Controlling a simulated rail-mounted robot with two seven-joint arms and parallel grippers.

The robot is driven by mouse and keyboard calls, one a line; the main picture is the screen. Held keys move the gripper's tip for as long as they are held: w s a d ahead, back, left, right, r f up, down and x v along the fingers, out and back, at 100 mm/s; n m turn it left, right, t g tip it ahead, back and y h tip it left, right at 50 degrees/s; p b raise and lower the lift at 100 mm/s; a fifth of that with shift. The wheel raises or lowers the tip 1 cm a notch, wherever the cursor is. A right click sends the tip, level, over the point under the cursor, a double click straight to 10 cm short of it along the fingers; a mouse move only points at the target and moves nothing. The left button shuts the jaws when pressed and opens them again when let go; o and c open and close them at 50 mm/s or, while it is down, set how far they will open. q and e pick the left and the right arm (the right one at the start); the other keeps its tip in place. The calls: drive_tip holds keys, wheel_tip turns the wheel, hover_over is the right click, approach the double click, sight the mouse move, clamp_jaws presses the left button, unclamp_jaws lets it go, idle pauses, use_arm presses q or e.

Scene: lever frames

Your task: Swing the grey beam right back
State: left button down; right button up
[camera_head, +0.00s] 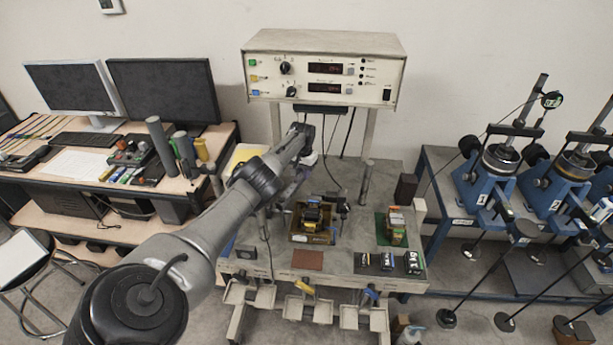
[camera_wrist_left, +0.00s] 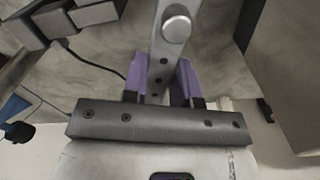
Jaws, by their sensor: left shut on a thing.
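The grey beam (camera_wrist_left: 161,62) is a flat metal bar with small holes and a round knob on it in the left wrist view. It runs up the picture between the two purple finger pads of my left gripper (camera_wrist_left: 160,82). The pads are shut on the beam, one on each side. In the head view my left arm reaches over the workbench, and the left gripper (camera_head: 297,182) is small there above the bench's left part. The beam is hard to make out in that view, partly hidden by the arm and gripper. My right gripper is not in view.
The workbench (camera_head: 340,262) carries an open box (camera_head: 312,238), a small stack of blocks (camera_head: 396,226) and an upright post (camera_head: 366,182). An instrument console (camera_head: 322,75) stands behind. Blue lever devices (camera_head: 485,185) stand right; a desk with monitors (camera_head: 165,90) stands left.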

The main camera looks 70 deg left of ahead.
use_arm(q)
drive_tip(key=shift+s+a+n, duration=0.5)
drive_tip(key=c, duration=0.9)
unclamp_jaws()
drive_tip(key=shift+r, duration=0.15)
